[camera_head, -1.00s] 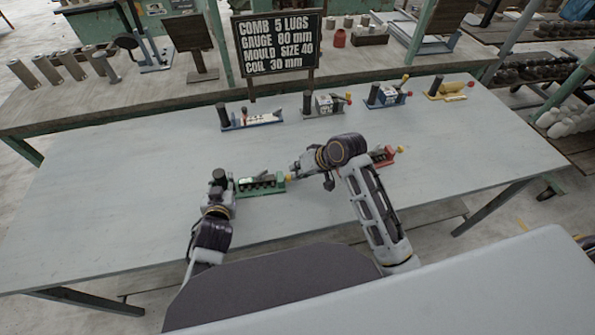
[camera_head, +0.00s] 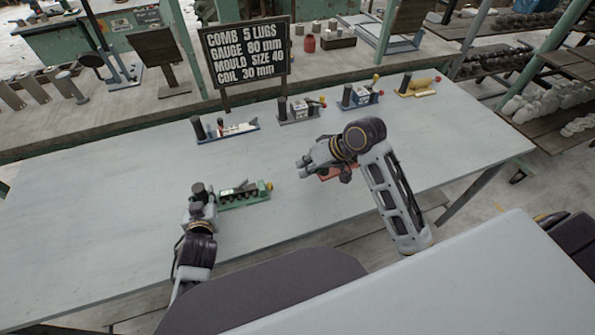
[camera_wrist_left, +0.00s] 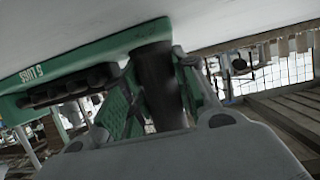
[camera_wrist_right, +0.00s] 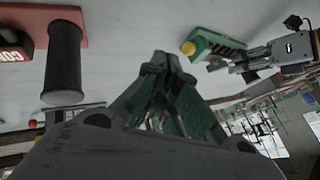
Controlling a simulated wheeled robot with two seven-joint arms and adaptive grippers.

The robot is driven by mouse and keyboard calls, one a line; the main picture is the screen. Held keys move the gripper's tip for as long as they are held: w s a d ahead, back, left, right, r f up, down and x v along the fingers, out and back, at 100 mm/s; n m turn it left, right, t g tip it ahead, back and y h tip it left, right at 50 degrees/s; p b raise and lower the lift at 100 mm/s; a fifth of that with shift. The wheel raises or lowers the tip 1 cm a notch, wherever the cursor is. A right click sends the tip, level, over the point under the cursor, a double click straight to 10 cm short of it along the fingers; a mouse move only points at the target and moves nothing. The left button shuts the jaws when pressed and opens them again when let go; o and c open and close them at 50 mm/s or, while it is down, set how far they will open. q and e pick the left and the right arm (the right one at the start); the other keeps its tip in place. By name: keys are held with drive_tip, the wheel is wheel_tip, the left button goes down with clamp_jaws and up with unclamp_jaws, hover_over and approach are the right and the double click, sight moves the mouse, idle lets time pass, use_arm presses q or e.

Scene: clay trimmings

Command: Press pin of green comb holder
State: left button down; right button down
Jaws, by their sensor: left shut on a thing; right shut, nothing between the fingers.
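The green comb holder (camera_head: 250,203) lies on the grey table in front of me. Its base, marked "5 LUGS" (camera_wrist_left: 32,72), shows in the left wrist view. My left gripper (camera_head: 199,192) is shut on the dark upright post (camera_wrist_left: 157,80) at the holder's left end. The yellow-ended pin (camera_head: 269,186) is at the right end, and its knob (camera_wrist_right: 188,48) sits close against the green block in the right wrist view. My right gripper (camera_head: 304,165) is shut and empty, apart from the knob, to its right.
A red holder (camera_head: 330,177) is partly hidden by my right arm; its black post (camera_wrist_right: 64,65) is near my right gripper. Blue (camera_head: 243,129), grey (camera_head: 300,117), second blue (camera_head: 361,104) and yellow (camera_head: 413,94) holders line the back. A sign (camera_head: 246,58) stands behind them.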

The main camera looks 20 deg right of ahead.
use_arm(q)
drive_tip(key=shift+s+f, duration=0.1)
drive_tip(key=shift+f, duration=0.15)
idle(0.4)
drive_tip(key=c, duration=1)
unclamp_jaws()
drive_tip(key=shift+c, duration=0.2)
drive_tip(key=shift+r, duration=0.2)
drive_tip(key=shift+v, duration=3.9)
drive_tip(key=shift+s, duration=0.15)
